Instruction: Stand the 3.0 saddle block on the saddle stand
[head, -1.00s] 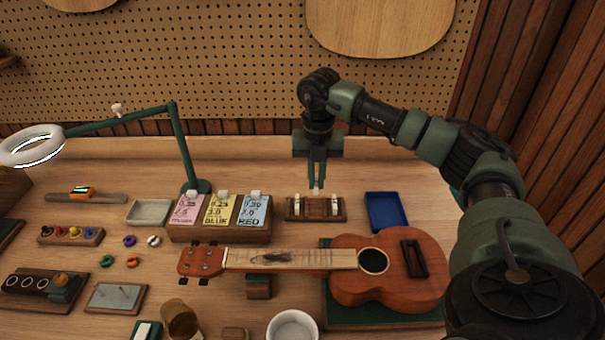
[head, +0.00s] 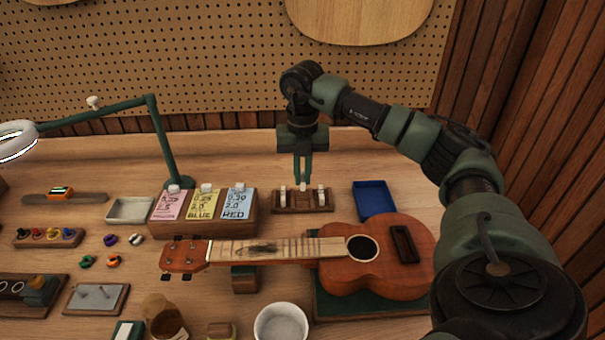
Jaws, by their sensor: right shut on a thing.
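The saddle stand (head: 288,209) is a small dark wooden block in front of the back wall, behind the ukulele. Two pale blocks stand on it, one at the left (head: 283,197) and one at the right (head: 321,195). My right gripper (head: 303,184) points straight down over the stand's middle, its fingers shut on a small pale saddle block (head: 303,188). The block is mostly hidden by the fingers. I cannot tell whether it touches the stand. Number markings on the blocks are too small to read. My left gripper is not in view.
A ukulele (head: 340,273) lies in front of the stand. A card holder (head: 235,228) with pink, yellow and blue cards stands left of the stand, a blue tray (head: 374,200) right of it. A green lamp arm (head: 163,145) rises at the left. A white bowl (head: 282,323) sits at the front.

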